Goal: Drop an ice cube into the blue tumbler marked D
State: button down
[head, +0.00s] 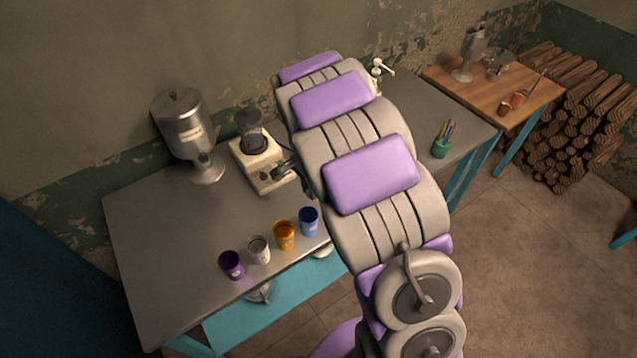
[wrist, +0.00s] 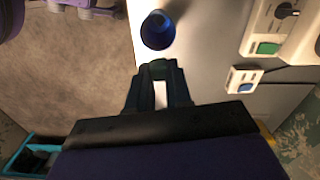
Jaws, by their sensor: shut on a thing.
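The blue tumbler (head: 308,221) stands upright near the table's front edge, at the right end of a row of cups. Its letter is too small to read. In the wrist view the blue tumbler (wrist: 157,30) shows from above, just beyond my gripper's fingertips. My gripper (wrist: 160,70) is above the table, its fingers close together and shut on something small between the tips. The ice cube itself is hard to make out there. A pale strip shows between the fingers. In the head view my own arm hides the gripper.
Orange (head: 284,236), white (head: 259,250) and purple (head: 231,265) cups stand left of the blue tumbler on the grey table (head: 150,225). A cream blender (head: 262,165) and a metal dispenser (head: 187,130) stand behind. A green pen cup (head: 441,147) stands right of my arm.

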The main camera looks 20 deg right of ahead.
jog(key=shift+a+f+b, duration=0.2)
jog(key=shift+f, duration=0.4)
jog(key=shift+a+f+b, duration=0.15)
jog(key=shift+a+f, duration=0.05)
jog(key=shift+f, duration=0.35)
jog(key=shift+d+f, duration=0.3)
jog(key=shift+d, duration=0.25)
jog(key=shift+d+f, duration=0.25)
jog(key=shift+d, duration=0.6)
jog(key=c, duration=1.4)
grip_release()
jog(key=shift+a, duration=0.2)
jog(key=o, duration=0.4)
jog(key=shift+a, duration=1)
jog(key=shift+o, duration=0.2)
jog(key=shift+d, duration=0.55)
jog(key=shift+d+r, duration=0.25)
jog(key=shift+d, duration=0.05)
jog(key=r, duration=0.4)
jog(key=a+r, duration=0.1)
jog(key=r, duration=0.2)
jog(key=a+r+p, duration=0.1)
jog(key=r, duration=0.3)
jog(key=shift+w+r, duration=0.1)
jog(key=shift+r, duration=2.8)
